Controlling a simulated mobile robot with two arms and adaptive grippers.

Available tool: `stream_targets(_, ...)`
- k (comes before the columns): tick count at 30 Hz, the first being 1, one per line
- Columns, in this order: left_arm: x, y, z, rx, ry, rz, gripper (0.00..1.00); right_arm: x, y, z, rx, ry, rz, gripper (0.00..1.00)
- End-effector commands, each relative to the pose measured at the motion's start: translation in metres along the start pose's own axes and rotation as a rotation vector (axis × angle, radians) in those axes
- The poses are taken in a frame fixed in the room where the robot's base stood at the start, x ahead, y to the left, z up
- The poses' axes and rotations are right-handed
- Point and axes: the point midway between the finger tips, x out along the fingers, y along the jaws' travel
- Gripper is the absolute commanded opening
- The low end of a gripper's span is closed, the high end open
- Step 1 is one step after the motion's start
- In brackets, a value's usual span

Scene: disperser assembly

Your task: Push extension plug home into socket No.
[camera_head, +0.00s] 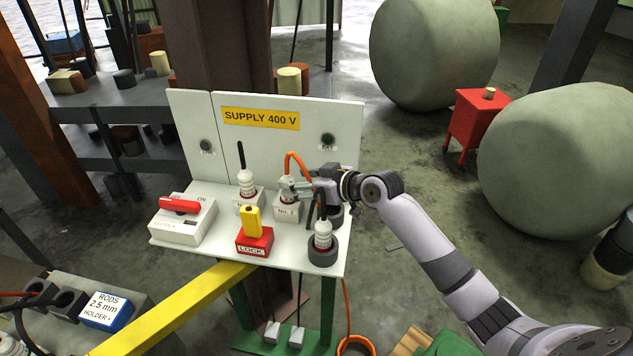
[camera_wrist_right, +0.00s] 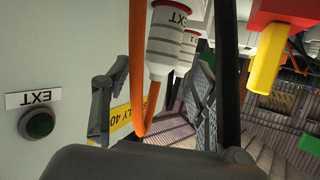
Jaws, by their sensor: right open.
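The extension plug, white and labelled EXT with an orange cable, shows in the right wrist view (camera_wrist_right: 168,45) and stands over the middle socket box (camera_head: 286,211) on the supply bench. I cannot tell how deep it sits, and the box's number is unclear. My right gripper (camera_head: 291,187) is at this plug. In the wrist view its fingers are apart, one on either side of the plug and orange cable, with visible gaps. In the head view the gripper partly hides the plug. My left gripper is not in view.
A white plug with a black cable (camera_head: 246,183) stands in the socket box to the left. Another white plug (camera_head: 323,235) stands in a dark holder at front right. A red LOCK block (camera_head: 254,241) and a switch box (camera_head: 183,222) share the bench (camera_head: 215,246). The SUPPLY panel (camera_head: 300,145) rises behind.

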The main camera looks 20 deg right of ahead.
Motion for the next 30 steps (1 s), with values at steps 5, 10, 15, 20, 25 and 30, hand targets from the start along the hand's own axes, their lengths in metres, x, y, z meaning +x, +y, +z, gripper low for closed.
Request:
stream_targets(5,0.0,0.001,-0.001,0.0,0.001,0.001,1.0,-0.04,0.001,0.001,-0.003,-0.001,0.002,0.53)
stream_targets(10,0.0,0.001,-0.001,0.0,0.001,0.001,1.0,-0.065,0.0,0.001,-0.001,-0.001,0.001,0.53)
stream_targets(15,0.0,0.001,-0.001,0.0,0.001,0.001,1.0,-0.075,0.0,0.0,0.0,0.0,-0.001,0.53)
stream_targets(20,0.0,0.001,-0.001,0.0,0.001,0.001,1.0,-0.076,0.0,0.0,0.0,0.0,-0.001,0.53)
stream_targets(25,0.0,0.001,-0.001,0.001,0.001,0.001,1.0,-0.076,0.0,-0.001,0.0,0.001,-0.001,0.53)
stream_targets(30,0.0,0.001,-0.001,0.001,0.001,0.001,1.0,-0.076,0.0,-0.001,0.0,0.001,0.0,0.53)
